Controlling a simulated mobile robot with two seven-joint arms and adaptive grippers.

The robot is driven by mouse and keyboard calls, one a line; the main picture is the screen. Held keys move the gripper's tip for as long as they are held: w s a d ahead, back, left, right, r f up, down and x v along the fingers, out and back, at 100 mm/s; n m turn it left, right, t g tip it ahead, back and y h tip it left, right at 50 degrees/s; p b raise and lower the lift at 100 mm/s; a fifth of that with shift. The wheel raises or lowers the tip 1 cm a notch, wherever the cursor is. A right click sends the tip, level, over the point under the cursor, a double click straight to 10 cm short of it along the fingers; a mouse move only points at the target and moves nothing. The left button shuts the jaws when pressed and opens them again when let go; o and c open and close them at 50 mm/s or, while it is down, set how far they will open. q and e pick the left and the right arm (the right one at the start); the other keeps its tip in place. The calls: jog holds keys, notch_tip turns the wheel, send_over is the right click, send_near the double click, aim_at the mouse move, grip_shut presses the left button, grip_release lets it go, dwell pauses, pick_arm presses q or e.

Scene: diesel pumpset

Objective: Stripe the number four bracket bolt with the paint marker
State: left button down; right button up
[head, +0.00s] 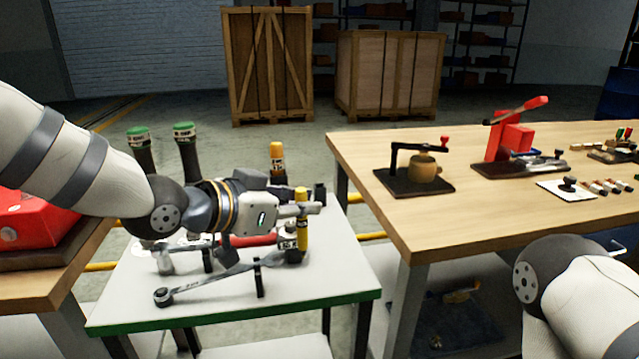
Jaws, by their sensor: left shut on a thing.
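My left gripper (304,209) reaches in from the left over the small white-topped table. It is shut on a yellow paint marker (302,233), which stands roughly upright between the fingers. The marker's lower end is beside a small dark and white item, and I cannot tell if it touches the tabletop. I cannot make out the number four bracket bolt in this view. Part of my right arm shows at the lower right, but its gripper is out of view.
The white table (335,272) with a green edge holds a wrench (205,284), a red-handled tool and two green-capped bottles (186,134). The wooden bench (480,225) on the right bears a red press (512,138) and a crank fixture (422,167). Crates stand behind.

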pick_arm(q)
jog(key=s+a+f+m+g+h, duration=0.1)
jog(key=s+a+f+g, duration=0.1)
jog(key=s+a+f, duration=0.9)
jog(key=s+a, duration=0.4)
jog(key=s, duration=0.1)
jog(key=shift+s+f+m+h, duration=0.15)
jog(key=shift+f+m+h, duration=0.15)
jog(key=shift+f+m, duration=0.1)
jog(key=shift+r, duration=0.1)
